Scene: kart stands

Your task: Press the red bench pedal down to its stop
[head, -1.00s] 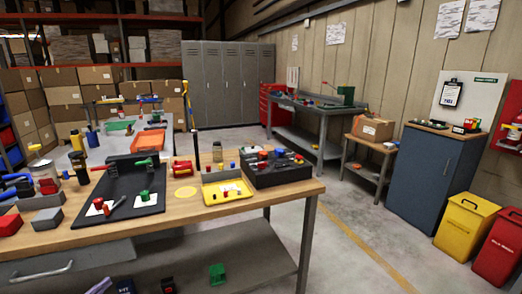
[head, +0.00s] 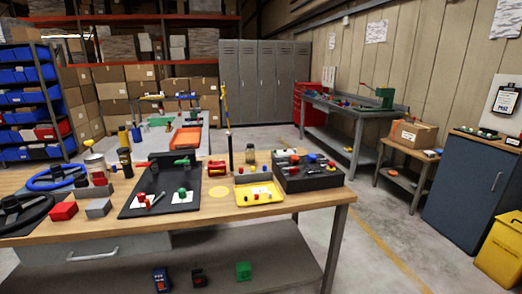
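I cannot tell for sure which thing is the red bench pedal. A red block (head: 63,211) sits on the left part of the wooden workbench (head: 230,216), beside a grey block (head: 98,208). A small red part (head: 140,197) and a small green part (head: 182,193) stand on white cards on a black tray (head: 160,210). Neither of my grippers is in view.
A blue ring (head: 57,178) and a black ring (head: 20,216) lie at the bench's left. A yellow tray (head: 258,194) and a black box of coloured parts (head: 308,177) stand to the right.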

